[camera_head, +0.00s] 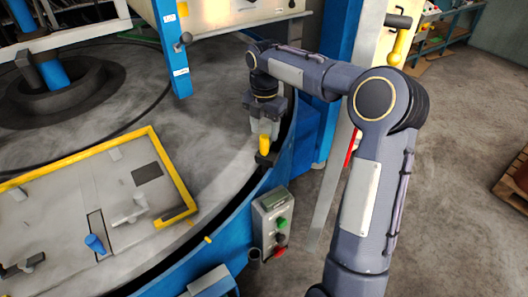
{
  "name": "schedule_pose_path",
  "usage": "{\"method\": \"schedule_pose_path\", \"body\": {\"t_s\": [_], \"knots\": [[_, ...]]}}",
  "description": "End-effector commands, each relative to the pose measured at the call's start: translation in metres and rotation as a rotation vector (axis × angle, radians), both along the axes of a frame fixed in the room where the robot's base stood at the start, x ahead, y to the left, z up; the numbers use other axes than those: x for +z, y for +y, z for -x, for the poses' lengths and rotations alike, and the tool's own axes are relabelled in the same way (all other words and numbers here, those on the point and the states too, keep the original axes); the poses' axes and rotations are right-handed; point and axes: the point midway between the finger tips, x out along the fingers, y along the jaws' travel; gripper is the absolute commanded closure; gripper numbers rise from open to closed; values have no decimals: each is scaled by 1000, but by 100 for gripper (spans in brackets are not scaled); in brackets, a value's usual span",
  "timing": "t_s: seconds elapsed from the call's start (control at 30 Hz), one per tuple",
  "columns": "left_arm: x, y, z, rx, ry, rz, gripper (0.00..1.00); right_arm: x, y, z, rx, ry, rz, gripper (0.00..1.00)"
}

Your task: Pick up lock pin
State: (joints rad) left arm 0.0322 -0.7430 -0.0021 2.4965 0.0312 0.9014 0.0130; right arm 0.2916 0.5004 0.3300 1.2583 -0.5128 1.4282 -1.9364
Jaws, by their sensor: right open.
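A yellow lock pin (264,143) stands upright in a dark base at the blue rim of the round table, in the head view's middle. My right gripper (264,131) is directly above it, pointing down and open. Its light grey fingers come down close to the top of the pin. I cannot tell whether they touch it or are on either side of it. My left gripper is not in view.
A blue rim (272,178) curves beside the pin. A control box (272,226) with several buttons stands in front. A yellow-edged die plate (75,158) lies on the round table at left. A blue post (172,50) rises behind.

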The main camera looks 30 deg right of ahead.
Motion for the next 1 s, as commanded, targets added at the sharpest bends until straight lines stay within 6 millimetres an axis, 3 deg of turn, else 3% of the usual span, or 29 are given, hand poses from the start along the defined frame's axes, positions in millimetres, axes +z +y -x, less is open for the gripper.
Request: {"method": "schedule_pose_path", "body": {"t_s": [0.47,0.77,1.0], "knots": [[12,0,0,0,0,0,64,-62,0,-2,-1,2,-1,49],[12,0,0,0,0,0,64,-69,-1,-2,-3,-2,-1,49],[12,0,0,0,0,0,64,-68,0,-2,-3,-2,-1,80]]}}
